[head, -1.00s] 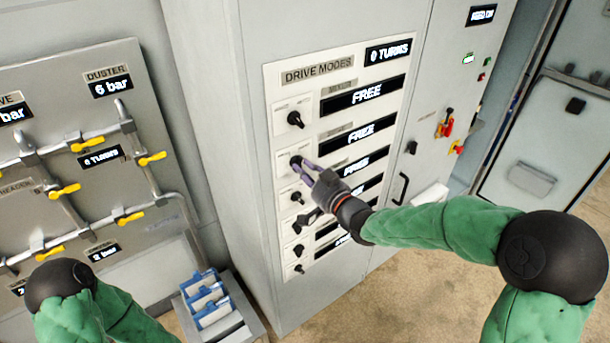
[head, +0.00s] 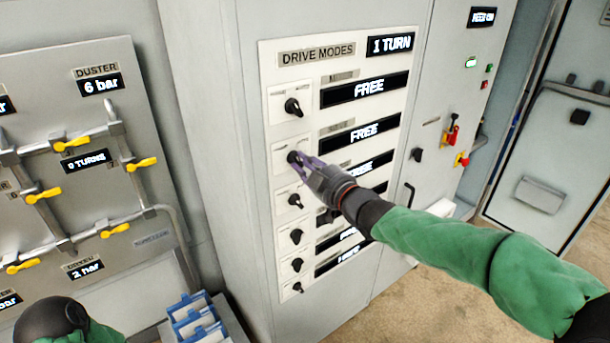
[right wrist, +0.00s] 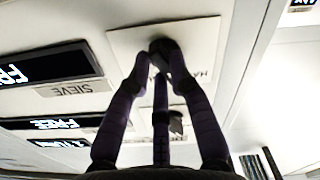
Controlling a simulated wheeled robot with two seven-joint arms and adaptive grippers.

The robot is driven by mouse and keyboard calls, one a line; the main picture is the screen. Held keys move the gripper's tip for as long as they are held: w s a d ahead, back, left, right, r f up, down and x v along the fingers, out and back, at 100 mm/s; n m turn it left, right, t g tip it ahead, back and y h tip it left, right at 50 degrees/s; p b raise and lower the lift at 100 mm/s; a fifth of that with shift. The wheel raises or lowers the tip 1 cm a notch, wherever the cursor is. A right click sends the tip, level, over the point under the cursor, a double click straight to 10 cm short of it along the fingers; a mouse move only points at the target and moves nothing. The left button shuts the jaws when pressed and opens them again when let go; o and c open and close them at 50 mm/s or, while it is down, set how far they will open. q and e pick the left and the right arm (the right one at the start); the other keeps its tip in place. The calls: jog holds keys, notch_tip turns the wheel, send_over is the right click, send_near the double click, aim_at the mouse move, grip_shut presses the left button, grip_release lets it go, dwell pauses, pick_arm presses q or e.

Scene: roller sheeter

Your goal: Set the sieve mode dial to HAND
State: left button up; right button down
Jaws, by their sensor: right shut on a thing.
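The drive modes panel (head: 273,72) has a column of black dials with dark displays to their right. The sieve dial (head: 292,157) is the second from the top. Its display (head: 362,132) reads FREE. My right gripper (head: 298,160) is shut on that dial, its purple fingers around the knob. In the right wrist view the fingers close on the dark knob (right wrist: 160,47) on its pale plate, beside a SIEVE label (right wrist: 75,88). Part of a HAND-like word shows on the plate; the fingers hide much of the knob's pointer. My left gripper is out of view.
A counter display (head: 390,44) above reads 1 TURN. Another dial (head: 293,108) sits close above the gripped one, and a further dial (head: 295,201) close below. A valve panel with yellow handles (head: 43,195) stands at left. A blue rack (head: 193,315) is at the bottom.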

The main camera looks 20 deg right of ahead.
jog(key=shift+n+b, duration=0.45)
jog(key=shift+n, duration=0.15)
jog(key=c, duration=1.1)
grip_release()
jog(key=shift+s, duration=0.1)
jog(key=v, duration=1.2)
